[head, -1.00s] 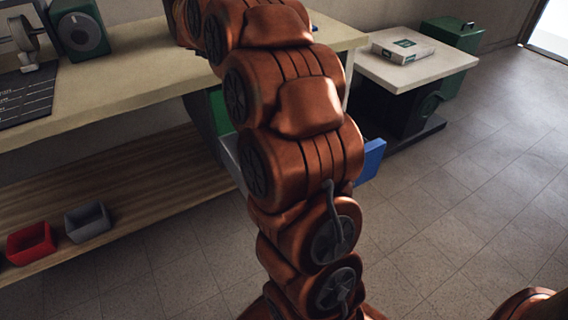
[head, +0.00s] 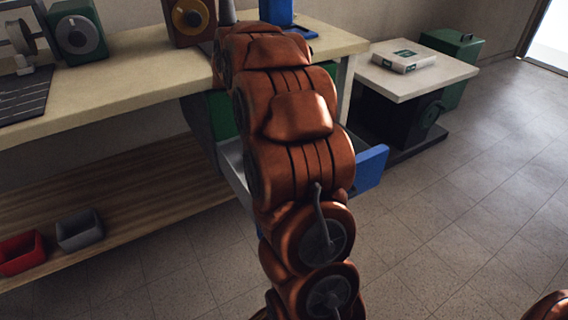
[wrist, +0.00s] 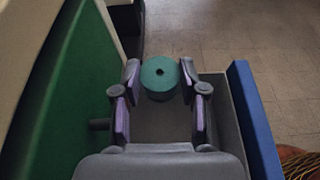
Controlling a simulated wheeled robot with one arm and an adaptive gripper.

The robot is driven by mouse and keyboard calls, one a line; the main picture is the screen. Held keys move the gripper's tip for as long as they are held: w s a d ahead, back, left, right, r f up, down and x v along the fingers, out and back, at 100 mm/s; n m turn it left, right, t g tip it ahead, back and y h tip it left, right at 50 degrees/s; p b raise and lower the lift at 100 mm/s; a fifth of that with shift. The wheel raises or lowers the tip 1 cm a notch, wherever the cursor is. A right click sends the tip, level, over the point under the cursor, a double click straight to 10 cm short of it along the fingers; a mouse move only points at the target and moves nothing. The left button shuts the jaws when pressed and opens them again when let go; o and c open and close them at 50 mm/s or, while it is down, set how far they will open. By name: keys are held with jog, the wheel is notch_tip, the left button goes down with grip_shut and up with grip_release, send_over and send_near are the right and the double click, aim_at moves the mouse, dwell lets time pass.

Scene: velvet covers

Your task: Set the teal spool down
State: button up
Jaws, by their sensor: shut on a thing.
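Beneath is the grey inside of an open drawer (wrist: 222,105) with a blue front (wrist: 253,120). I cannot tell whether the spool touches the drawer floor. In the head view my arm hides the gripper and spool; the blue drawer front (head: 371,167) shows beside the arm.
A green panel (wrist: 65,85) stands left of the drawer in the wrist view. The workbench (head: 120,88) holds a dark green box (head: 77,33) and a brown box (head: 188,22). A low table (head: 425,76) with a white box stands at the right. Open floor lies right of the drawer.

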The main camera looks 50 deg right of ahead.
jog(key=shift+m+g, duration=0.5)
jog(key=shift+g, duration=0.1)
jog(key=s+f+b, duration=0.1)
jog(key=f, duration=0.6)
jog(key=s+f+b, duration=0.2)
jog(key=f, duration=0.5)
jog(key=s+d+f+b, duration=0.1)
jog(key=s+f, duration=0.1)
jog(key=f, duration=0.5)
jog(key=shift+s, duration=0.1)
jog(key=shift+f, duration=0.3)
jog(key=shift+w+r, duration=0.15)
jog(key=shift+w, duration=0.1)
jog(key=shift+w+d+b, duration=0.25)
jog(key=shift+w+b, duration=0.05)
jog(key=shift+w, duration=0.45)
jog(key=shift+w+d+b, duration=0.25)
jog(key=shift+w, duration=0.5)
jog(key=shift+w+f, duration=0.15)
jog(key=shift+f, duration=0.05)
jog(key=shift+f+b, duration=0.35)
jog(key=shift+f+b, duration=0.2)
jog(key=shift+b, duration=0.2)
